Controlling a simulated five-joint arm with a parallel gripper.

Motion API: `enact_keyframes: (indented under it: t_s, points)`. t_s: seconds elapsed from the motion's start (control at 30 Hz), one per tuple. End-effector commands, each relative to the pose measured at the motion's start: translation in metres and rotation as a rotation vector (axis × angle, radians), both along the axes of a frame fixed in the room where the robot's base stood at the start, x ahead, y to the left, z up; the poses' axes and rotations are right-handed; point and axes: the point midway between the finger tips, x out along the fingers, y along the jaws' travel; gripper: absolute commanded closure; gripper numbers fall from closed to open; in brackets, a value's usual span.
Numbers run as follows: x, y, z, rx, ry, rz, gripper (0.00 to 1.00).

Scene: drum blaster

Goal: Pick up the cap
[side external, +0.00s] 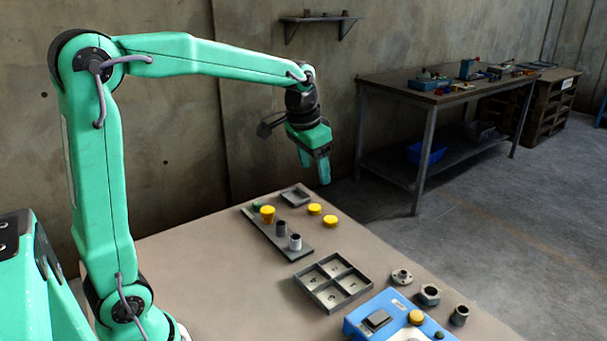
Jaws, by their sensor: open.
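Two round yellow caps lie on the tan table's back part: one (315,209) and, just to its right and nearer, another (330,221). A third yellow piece (267,213) stands taller on the grey strip; I cannot tell whether it is a cap on a post. Which one is the task's cap is not clear. My gripper (314,172) is open and empty, pointing down in the air above the back of the table, touching nothing.
The grey strip (262,232) also holds dark and pale cylinders. A small grey tray (295,195) is behind the caps. A four-compartment tray (358,292), a blue box (362,320) with a yellow knob and several metal fittings (429,294) are nearer. The table's left part is clear.

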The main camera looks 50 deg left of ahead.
Motion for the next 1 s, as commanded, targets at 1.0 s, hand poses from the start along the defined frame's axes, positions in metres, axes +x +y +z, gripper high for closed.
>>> enact_keyframes:
  t_s: [1.0]
  points:
    - [0.142,0.100,-0.164,-0.020,0.230,-0.089,0.37]
